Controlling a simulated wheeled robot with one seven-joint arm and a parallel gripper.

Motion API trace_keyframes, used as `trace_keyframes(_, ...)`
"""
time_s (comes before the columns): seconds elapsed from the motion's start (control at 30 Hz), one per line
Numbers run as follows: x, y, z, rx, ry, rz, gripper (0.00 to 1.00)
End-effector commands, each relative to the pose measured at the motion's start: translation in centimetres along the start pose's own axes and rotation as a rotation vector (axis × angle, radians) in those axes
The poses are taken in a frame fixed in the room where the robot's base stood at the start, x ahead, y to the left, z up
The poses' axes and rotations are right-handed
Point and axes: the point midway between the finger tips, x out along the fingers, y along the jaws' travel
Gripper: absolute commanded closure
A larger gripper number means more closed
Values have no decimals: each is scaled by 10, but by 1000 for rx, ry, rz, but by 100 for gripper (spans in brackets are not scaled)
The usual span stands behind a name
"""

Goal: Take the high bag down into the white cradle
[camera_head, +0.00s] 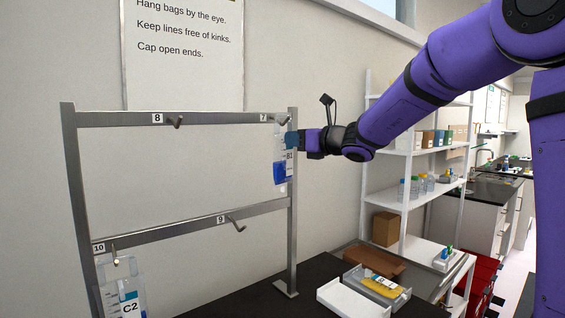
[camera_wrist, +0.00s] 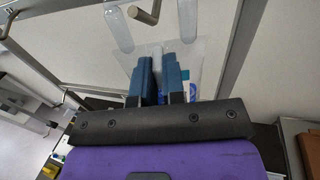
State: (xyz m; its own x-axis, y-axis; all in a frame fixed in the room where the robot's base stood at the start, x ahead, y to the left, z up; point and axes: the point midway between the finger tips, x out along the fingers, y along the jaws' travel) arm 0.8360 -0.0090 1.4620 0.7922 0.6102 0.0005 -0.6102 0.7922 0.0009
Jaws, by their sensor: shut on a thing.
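The high bag (camera_head: 281,160), clear with a blue lower part and a label reading B1, hangs at hook 7 (camera_head: 285,120) on the upper bar of the metal rack. My gripper (camera_head: 292,139) reaches it from the right and is shut on its upper part. In the wrist view the bag (camera_wrist: 205,55) shows behind and between the blue fingers (camera_wrist: 160,68), with a hook peg (camera_wrist: 146,14) just above. I cannot tell if its eye is still on the hook. The white cradle (camera_head: 352,301) is probably the shallow white tray on the dark bench at the lower middle.
Another bag, C2 (camera_head: 124,292), hangs from hook 10 at the lower left. Hooks 8 (camera_head: 177,122) and 9 (camera_head: 236,223) are empty. A grey tray with a yellow item (camera_head: 381,284) and a brown tray (camera_head: 370,262) lie beside the white one. White shelves (camera_head: 410,150) stand behind my arm.

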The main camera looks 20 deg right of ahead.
Motion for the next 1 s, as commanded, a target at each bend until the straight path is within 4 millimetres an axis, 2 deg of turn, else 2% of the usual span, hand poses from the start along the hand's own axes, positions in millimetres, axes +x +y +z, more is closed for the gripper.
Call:
trace_keyframes(0.3,-1,0,2,0,0,0,100)
trace_keyframes(0.63,-14,4,13,0,0,0,100)
trace_keyframes(1.0,-16,4,14,1,0,0,100)
